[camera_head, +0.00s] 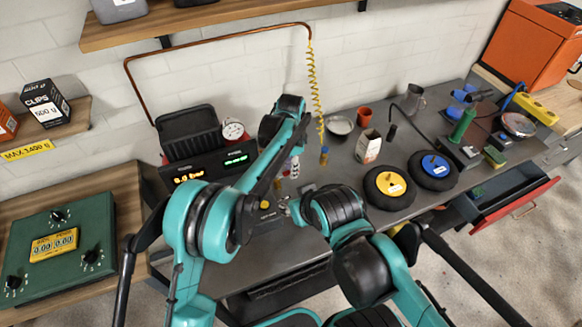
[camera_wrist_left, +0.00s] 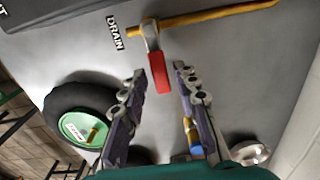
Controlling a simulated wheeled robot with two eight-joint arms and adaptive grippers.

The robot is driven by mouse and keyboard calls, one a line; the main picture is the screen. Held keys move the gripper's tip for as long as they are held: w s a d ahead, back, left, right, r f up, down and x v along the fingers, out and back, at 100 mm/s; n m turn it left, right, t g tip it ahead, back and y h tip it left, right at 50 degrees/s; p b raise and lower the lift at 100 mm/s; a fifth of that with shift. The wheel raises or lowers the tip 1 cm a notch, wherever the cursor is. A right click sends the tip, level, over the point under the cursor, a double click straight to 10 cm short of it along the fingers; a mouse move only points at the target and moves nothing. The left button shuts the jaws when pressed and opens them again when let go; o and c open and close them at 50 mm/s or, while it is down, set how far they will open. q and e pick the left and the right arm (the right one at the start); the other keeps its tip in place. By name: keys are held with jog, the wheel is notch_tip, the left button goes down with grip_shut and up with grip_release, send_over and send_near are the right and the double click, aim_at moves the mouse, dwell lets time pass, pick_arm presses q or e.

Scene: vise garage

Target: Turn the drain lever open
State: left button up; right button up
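In the left wrist view the drain lever (camera_wrist_left: 158,73) is a red handle on a metal arm. It is joined to a brass-yellow pipe (camera_wrist_left: 205,17) beside a DRAIN label (camera_wrist_left: 115,33). My left gripper (camera_wrist_left: 159,74) is open, with one finger on each side of the red handle and visible gaps between. In the head view my left gripper (camera_head: 290,167) points down over the bench, partly hidden by its arm. My right gripper (camera_head: 285,205) is low at the bench's front and too small to read. I cannot make out the lever in the head view.
A wheel with a green hub (camera_wrist_left: 84,128) lies left of the left gripper. A coiled yellow hose (camera_head: 315,85) hangs close to the left arm. A wheel with a yellow hub (camera_head: 390,184) and one with a blue hub (camera_head: 435,167) lie to the right. A drawer (camera_head: 510,197) stands open.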

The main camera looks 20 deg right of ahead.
pick_arm(q)
grip_shut()
